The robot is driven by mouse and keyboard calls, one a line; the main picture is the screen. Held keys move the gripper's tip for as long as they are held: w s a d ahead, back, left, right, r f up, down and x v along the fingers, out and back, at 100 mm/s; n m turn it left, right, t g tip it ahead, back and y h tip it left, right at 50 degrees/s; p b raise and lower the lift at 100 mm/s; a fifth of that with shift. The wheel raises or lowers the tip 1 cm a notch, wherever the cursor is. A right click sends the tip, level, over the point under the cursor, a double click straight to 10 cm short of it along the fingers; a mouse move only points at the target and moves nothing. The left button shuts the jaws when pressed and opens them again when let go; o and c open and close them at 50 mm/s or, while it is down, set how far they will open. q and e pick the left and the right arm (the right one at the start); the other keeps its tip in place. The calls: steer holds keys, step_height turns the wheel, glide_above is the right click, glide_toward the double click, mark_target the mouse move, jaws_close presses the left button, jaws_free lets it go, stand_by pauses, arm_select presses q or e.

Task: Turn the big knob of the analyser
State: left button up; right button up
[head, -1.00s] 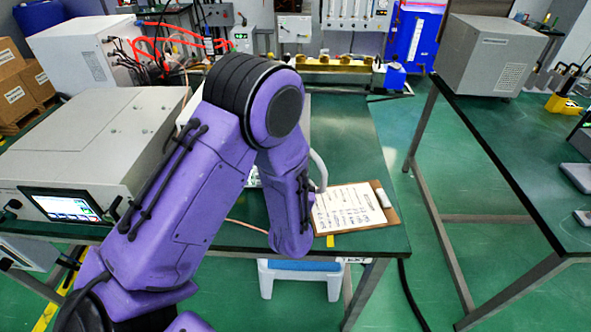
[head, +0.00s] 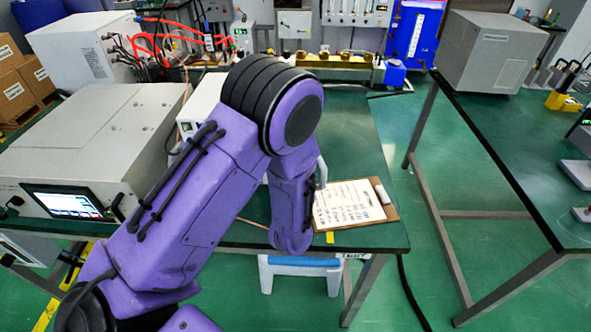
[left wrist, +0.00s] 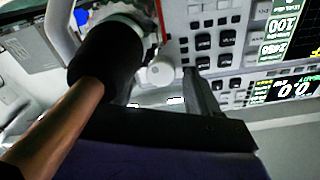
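The analyser's front panel (left wrist: 215,45) fills the upper right of the left wrist view, tilted, with several dark buttons and lit displays. A small white round knob (left wrist: 160,70) shows at its edge. A larger pale rounded part (left wrist: 122,22), possibly the big knob, is partly covered by a dark finger. My left gripper (left wrist: 158,75) is close to the panel, its dark fingers apart, with the small white knob seen between them. Contact cannot be told. In the head view my purple left arm hides the gripper and most of a white box (head: 205,100). My right gripper is out of view.
A grey instrument with a touchscreen (head: 63,203) stands on the left of the green table (head: 350,130). A clipboard (head: 352,204) lies to the right of my arm. Another table (head: 490,150) with a grey box (head: 492,55) stands at the right.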

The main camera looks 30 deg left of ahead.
arm_select(q)
steer(key=shift+s, duration=0.1)
steer(key=b+v, duration=0.1)
steer(key=v, duration=0.9)
steer(key=shift+s+b, duration=0.15)
steer(key=shift+b, duration=0.2)
steer(key=shift+d, duration=0.15)
